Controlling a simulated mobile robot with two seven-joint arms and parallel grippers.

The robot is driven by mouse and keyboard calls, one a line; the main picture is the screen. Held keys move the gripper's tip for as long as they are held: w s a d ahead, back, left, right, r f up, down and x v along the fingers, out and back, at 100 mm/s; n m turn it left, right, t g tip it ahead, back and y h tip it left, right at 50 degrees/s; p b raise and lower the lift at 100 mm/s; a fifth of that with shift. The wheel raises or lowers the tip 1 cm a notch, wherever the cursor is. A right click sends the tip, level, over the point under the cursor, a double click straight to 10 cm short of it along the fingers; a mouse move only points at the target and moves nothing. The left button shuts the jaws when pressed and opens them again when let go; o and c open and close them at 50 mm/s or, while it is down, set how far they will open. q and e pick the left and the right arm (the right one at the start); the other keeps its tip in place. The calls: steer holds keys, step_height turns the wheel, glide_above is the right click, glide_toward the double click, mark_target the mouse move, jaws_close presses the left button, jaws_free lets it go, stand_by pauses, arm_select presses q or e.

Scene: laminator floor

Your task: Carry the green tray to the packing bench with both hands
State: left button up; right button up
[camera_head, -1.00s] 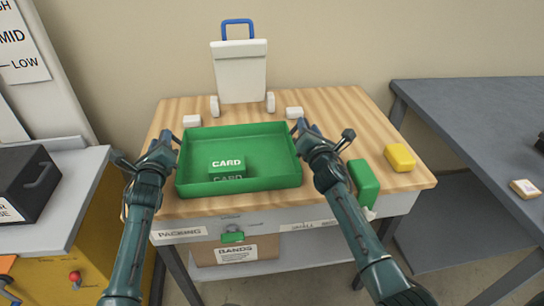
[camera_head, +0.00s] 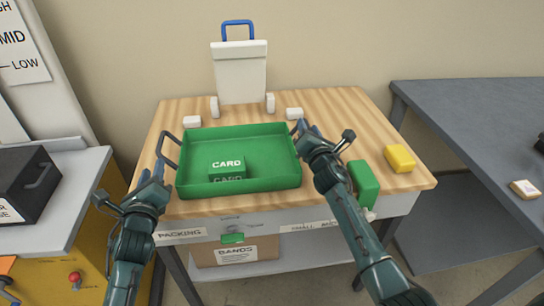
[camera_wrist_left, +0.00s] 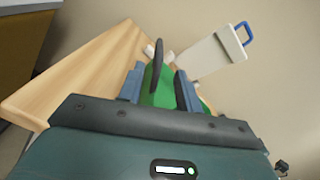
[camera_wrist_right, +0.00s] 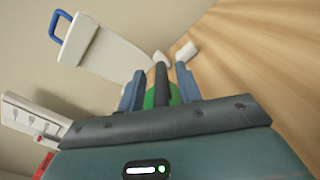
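The green tray (camera_head: 240,187) rests on the wooden top of the packing bench (camera_head: 400,180), with a green block marked CARD (camera_head: 227,164) inside. Its dark left handle (camera_head: 171,150) shows free at the tray's left side. My left gripper (camera_head: 160,168) is just in front of that handle, open and empty; in the left wrist view the handle (camera_wrist_left: 157,58) lies beyond its spread fingers. My right gripper (camera_head: 302,128) is at the tray's right side. In the right wrist view its fingers stand apart with the dark right handle (camera_wrist_right: 161,78) between them, a gap showing on each side.
A white bin-like holder with a blue handle (camera_head: 240,75) stands at the bench's back. A green block (camera_head: 363,183) and a yellow block (camera_head: 400,158) lie right of the tray. A grey table (camera_head: 470,115) is at right, a black box (camera_head: 28,185) at left.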

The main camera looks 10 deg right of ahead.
steer(key=shift+s, duration=0.25)
arm_select(q)
steer(key=shift+s, duration=0.3)
arm_select(e)
steer(key=s, duration=1.1)
steer(key=shift+s, duration=0.25)
arm_select(q)
steer(key=shift+s, duration=0.15)
arm_select(e)
steer(key=shift+s, duration=0.1)
